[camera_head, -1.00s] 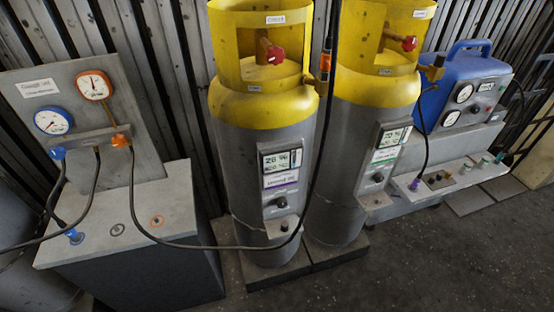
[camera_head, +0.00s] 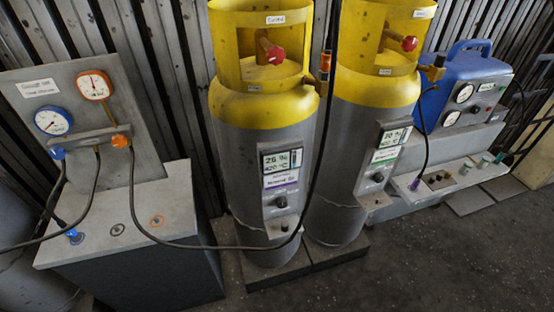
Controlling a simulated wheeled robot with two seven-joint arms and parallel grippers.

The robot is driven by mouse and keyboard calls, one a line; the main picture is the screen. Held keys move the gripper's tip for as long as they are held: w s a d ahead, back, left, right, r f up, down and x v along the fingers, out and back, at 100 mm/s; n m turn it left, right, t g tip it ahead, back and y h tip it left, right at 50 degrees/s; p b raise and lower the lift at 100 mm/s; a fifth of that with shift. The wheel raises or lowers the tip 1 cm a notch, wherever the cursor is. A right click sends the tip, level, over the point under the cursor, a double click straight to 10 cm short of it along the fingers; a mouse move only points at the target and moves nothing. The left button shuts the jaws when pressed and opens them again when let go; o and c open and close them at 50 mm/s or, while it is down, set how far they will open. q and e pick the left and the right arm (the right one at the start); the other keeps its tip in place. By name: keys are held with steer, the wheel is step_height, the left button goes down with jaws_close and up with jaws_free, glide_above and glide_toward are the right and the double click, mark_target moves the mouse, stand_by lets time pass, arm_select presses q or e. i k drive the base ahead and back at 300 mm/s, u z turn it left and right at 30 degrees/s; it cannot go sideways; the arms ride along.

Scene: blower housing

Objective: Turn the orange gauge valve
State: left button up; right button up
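The orange gauge valve (camera_head: 120,141) is a small orange knob at the right end of the grey manifold bar (camera_head: 92,138) on the gauge board at the left. The orange-rimmed gauge (camera_head: 93,86) sits above it. A blue-rimmed gauge (camera_head: 53,121) and a blue valve knob (camera_head: 57,153) are at the bar's left side. A black hose runs down from near the orange valve. Neither of my grippers shows in the head view.
Two yellow-and-grey cylinders (camera_head: 262,110) with red valves stand in the middle. A blue machine (camera_head: 468,88) is at the right. A black hose (camera_head: 185,245) loops from the cabinet to the cylinders.

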mark_target(119, 141)
steer(key=u, duration=1.45)
steer(key=k, duration=1.15)
steer(key=z, duration=1.25)
steer(key=i, duration=1.45)
steer(key=u, duration=0.4)
